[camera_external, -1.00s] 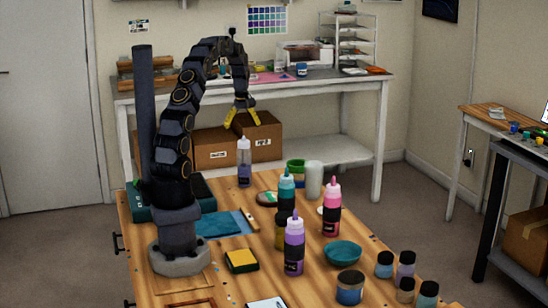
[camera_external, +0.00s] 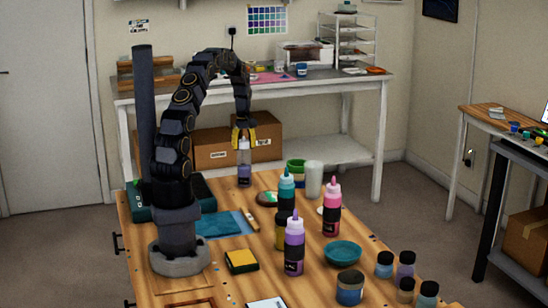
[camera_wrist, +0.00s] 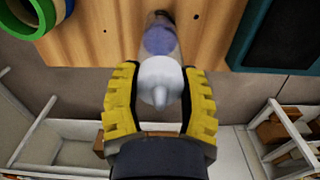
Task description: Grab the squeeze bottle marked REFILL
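A clear squeeze bottle with a white cap and purple contents (camera_external: 244,174) stands upright near the table's far edge. In the wrist view this bottle (camera_wrist: 160,72) is seen from above, cap towards me. My gripper (camera_external: 244,137) points down at its top. Its yellow fingers (camera_wrist: 160,98) are spread on either side of the white cap, and I see no firm grip. A teal bottle (camera_external: 286,184), a purple bottle (camera_external: 294,240) and a pink bottle (camera_external: 331,210) stand nearer the camera. I cannot read the word REFILL on any label.
A green-and-yellow container (camera_external: 296,170) and a white cup (camera_external: 314,179) stand right of the clear bottle. A teal bowl (camera_external: 342,253) and several small jars (camera_external: 385,264) are at the front right. A blue sheet (camera_external: 218,226) lies left.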

